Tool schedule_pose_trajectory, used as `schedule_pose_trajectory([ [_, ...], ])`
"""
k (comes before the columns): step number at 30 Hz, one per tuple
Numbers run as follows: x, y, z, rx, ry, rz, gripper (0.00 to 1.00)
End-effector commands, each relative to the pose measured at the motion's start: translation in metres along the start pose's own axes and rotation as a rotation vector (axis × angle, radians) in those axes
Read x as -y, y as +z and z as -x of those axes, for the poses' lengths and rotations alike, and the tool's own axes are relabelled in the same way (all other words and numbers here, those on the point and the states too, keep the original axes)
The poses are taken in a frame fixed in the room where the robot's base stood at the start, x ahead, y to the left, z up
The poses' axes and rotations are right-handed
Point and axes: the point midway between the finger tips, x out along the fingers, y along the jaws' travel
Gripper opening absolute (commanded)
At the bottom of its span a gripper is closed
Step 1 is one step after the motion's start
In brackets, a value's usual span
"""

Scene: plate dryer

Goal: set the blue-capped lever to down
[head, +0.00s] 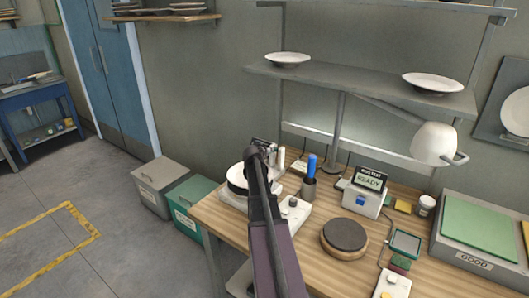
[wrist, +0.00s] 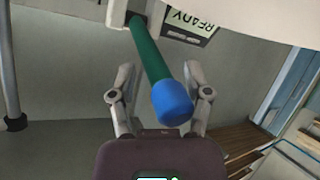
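The lever is a green rod (wrist: 150,55) with a rounded blue cap (wrist: 173,102), seen in the wrist view. Its far end meets a pale housing at the top, and its capped end points toward my camera. My gripper (wrist: 159,72) has its two grey fingers spread, one on each side of the rod. In the head view my gripper (head: 262,148) is beyond the table's left part, and I cannot make out the lever there.
The wooden table (head: 228,222) holds a white device (head: 293,210), a dark cup (head: 309,190) with a blue item, a READY display (head: 370,181) and a round brown-topped block (head: 344,235). A shelf (head: 350,83) with plates hangs above. A lamp (head: 434,143) overhangs the right.

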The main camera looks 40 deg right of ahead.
Motion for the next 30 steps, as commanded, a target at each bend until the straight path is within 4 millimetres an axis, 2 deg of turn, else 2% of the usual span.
schedule_pose_trajectory([
  [18, 0.005, 0.015, 0.027, 0.001, 0.002, 0.002, 0.62],
  [30, 0.006, 0.016, 0.029, 0.001, 0.002, 0.001, 0.62],
])
